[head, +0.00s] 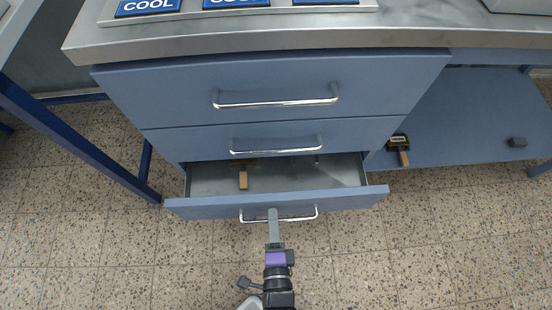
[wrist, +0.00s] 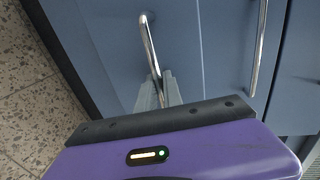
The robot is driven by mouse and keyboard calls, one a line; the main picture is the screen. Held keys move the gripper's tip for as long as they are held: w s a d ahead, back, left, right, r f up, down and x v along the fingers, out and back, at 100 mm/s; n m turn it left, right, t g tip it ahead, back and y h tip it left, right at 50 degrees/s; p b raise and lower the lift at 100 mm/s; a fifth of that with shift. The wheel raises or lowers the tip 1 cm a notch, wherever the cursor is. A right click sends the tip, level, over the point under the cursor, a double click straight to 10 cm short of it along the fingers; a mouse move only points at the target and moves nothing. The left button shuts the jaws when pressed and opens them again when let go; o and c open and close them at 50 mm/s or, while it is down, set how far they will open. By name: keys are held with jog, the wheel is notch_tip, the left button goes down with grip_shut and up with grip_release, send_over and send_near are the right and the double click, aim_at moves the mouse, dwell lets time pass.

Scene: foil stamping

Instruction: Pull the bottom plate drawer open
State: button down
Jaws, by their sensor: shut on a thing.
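The bottom plate drawer (head: 345,201) is blue and stands pulled out from the cabinet, with its grey inside showing. Its chrome bar handle (head: 297,218) is on the front face. My gripper (head: 273,214) is shut on this handle near its middle. In the wrist view the fingers (wrist: 157,88) close around the handle (wrist: 148,42). A brush-like tool with a wooden handle (head: 243,180) lies inside the drawer at the left. The back of the drawer is hidden under the drawer above.
Two shut drawers, the middle (head: 370,133) and the top (head: 390,85), are above. The worktop (head: 420,35) overhangs them. A lower shelf (head: 460,130) at right holds another wooden-handled tool (head: 401,148) and a dark block (head: 517,142). The tiled floor (head: 400,260) in front is clear.

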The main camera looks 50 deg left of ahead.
jog(key=f+v, duration=0.3)
jog(key=v, duration=1.3)
jog(key=shift+s+d+f+p, duration=0.2)
jog(key=shift+s+d+p, duration=0.15)
jog(key=shift+d+p, duration=0.1)
jog(key=c, duration=1.8)
grip_release()
jog(key=shift+o, duration=0.2)
jog(key=p+v, duration=0.1)
jog(key=v, duration=0.6)
jog(key=shift+s+d, duration=0.2)
jog(key=shift+d, duration=0.1)
